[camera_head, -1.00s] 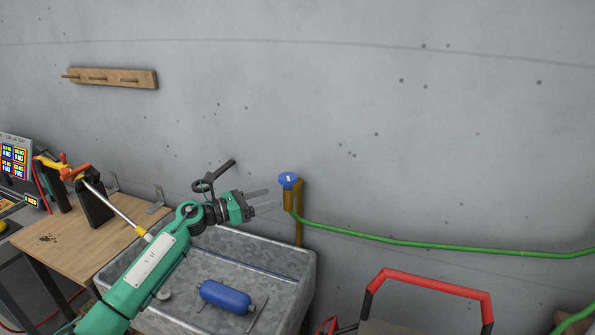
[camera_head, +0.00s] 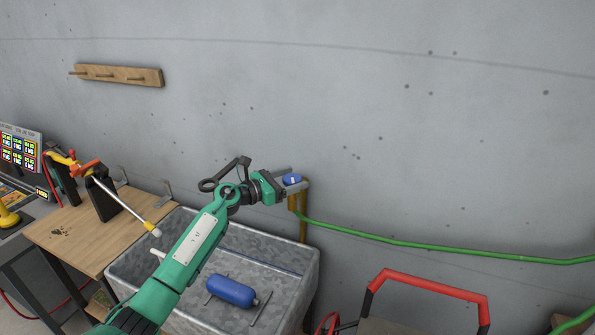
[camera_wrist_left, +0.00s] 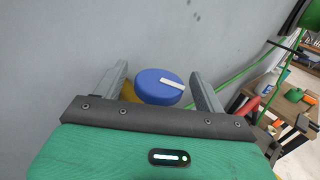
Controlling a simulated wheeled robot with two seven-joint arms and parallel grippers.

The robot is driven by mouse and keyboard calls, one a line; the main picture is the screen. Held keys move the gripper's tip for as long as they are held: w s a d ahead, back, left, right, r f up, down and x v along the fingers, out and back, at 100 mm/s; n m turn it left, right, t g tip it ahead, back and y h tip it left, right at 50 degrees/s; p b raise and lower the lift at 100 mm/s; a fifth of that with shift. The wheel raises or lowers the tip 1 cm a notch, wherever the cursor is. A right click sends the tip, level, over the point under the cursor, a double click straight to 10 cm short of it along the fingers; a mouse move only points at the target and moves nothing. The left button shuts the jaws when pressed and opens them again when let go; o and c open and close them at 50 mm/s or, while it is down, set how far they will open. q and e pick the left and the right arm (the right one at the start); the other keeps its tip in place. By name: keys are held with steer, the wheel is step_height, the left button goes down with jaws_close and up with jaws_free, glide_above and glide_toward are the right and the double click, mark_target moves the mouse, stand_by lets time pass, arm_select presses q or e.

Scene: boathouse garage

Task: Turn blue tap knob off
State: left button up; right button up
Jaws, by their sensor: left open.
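The blue tap knob (camera_head: 292,180) sits on top of a brass tap (camera_head: 292,202) on the wall above the sink. In the left wrist view the knob (camera_wrist_left: 158,87) is a blue disc with a white bar mark, and it lies between the two fingers. My left gripper (camera_head: 290,180) is open, with one finger on each side of the knob. A small gap shows on the right side in the wrist view; I cannot tell whether either finger touches it. My right gripper is not in view.
A grey metal sink (camera_head: 312,270) stands below, with a blue cylinder (camera_head: 230,291) in it. A green hose (camera_head: 420,246) runs right from the tap along the wall. A wooden bench (camera_head: 70,233) is at left, and a red-handled frame (camera_head: 430,283) at lower right.

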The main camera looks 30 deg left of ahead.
arm_select(q)
steer(key=shift+x, duration=1.2)
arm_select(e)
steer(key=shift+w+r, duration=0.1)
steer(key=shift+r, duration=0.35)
